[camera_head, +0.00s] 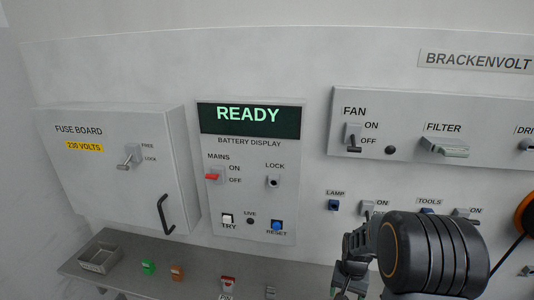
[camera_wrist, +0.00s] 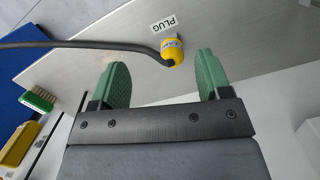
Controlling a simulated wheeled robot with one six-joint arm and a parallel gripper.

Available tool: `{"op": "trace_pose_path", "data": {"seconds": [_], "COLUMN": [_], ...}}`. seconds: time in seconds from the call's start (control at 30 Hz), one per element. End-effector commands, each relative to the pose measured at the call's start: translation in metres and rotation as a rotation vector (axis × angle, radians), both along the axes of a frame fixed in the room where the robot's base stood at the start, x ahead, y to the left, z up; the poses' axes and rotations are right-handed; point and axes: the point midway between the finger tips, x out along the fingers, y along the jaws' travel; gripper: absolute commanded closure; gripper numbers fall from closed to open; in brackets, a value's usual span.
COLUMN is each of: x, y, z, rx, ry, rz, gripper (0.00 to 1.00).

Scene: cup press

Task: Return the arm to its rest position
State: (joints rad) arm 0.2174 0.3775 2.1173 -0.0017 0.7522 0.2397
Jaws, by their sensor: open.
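My gripper (camera_wrist: 160,66) is open, its two green fingers spread wide with nothing held between them. In the wrist view a yellow plug (camera_wrist: 173,52) on a dark cable (camera_wrist: 90,43) lies on a grey surface beyond the fingertips, beside a label reading PLUG. It shows in the gap between the fingers and touches neither. In the head view my dark arm is at the lower right, in front of the wall panel, with my gripper (camera_head: 350,284) at the bottom edge. Its fingertips are hard to make out there.
The wall holds a fuse board (camera_head: 115,165), a battery display (camera_head: 250,120) reading READY, and a fan panel (camera_head: 430,125). A shelf (camera_head: 195,270) below carries a metal tray (camera_head: 100,257) and small coloured blocks. A green brush (camera_wrist: 40,99) and yellow block (camera_wrist: 20,143) show in the wrist view.

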Motion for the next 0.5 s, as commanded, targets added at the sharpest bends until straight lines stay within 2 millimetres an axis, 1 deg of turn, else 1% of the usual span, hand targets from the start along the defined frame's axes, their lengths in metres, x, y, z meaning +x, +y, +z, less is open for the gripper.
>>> {"op": "trace_pose_path", "data": {"seconds": [0.03,0.17,0.2,0.3,0.4,0.5], "x": [-0.008,-0.032,-0.040,-0.061,-0.080,-0.094], "y": [0.006,0.022,0.028,0.041,0.052,0.060], "z": [0.017,0.061,0.074,0.105,0.130,0.149], "rx": [0.000,-0.004,-0.007,-0.020,-0.036,-0.051], "ry": [-0.015,-0.064,-0.084,-0.146,-0.215,-0.285], "rz": [0.045,0.170,0.207,0.295,0.358,0.399], "gripper": [0.29,0.29,0.29,0.29,0.29,0.29]}}
